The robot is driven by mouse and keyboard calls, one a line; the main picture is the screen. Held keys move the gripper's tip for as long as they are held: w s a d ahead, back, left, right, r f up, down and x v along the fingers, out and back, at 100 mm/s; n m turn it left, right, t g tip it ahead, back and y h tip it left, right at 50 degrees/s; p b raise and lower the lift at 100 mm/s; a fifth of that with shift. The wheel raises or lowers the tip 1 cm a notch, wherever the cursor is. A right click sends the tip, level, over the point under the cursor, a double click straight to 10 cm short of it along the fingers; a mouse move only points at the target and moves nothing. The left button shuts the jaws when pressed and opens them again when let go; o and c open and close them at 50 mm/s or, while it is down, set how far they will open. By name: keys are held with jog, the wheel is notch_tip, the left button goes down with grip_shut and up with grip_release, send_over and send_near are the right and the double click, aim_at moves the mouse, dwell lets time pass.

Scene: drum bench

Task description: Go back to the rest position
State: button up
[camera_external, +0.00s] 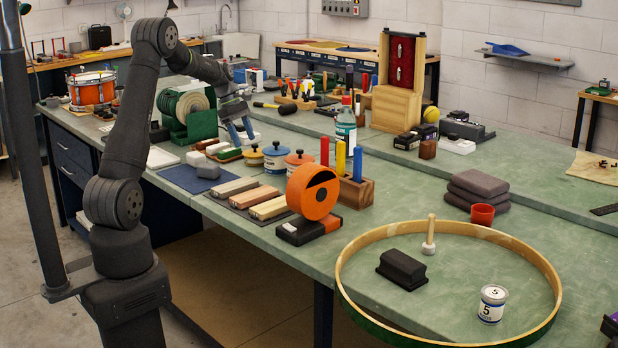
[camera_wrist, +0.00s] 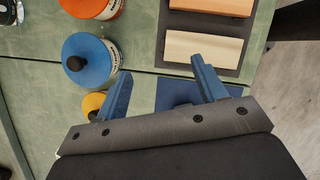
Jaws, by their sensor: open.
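My gripper (camera_external: 240,132) is open and empty in the external view, above the far left part of the green bench, just right of a green holder with round discs (camera_external: 187,112). In the wrist view my gripper (camera_wrist: 163,92) shows two blue fingers spread wide, with nothing between them but the bench top and part of a dark blue mat (camera_wrist: 184,93) below. My arm reaches up from its base at the left of the bench and bends over toward the back.
Below the gripper stand lidded pots, one blue (camera_external: 274,158) and one orange (camera_external: 299,161). Wooden blocks (camera_external: 268,207) lie nearer the front. An orange drum (camera_external: 92,90) stands at the far left. A large hoop (camera_external: 345,262) surrounds a can (camera_external: 492,304) and a black block (camera_external: 401,268).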

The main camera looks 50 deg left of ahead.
jog(key=w+d+r+m, duration=0.1)
jog(key=w+d+r, duration=0.3)
jog(key=w+d, duration=0.45)
jog(key=w+d+r+m, duration=0.1)
jog(key=w+d+r, duration=0.2)
jog(key=w+d, duration=0.75)
jog(key=d, duration=1)
jog(key=w+d+f+g, duration=0.1)
jog(key=w+d, duration=0.2)
jog(key=d, duration=0.9)
jog(key=shift+d+m, duration=0.3)
jog(key=shift+d, duration=0.05)
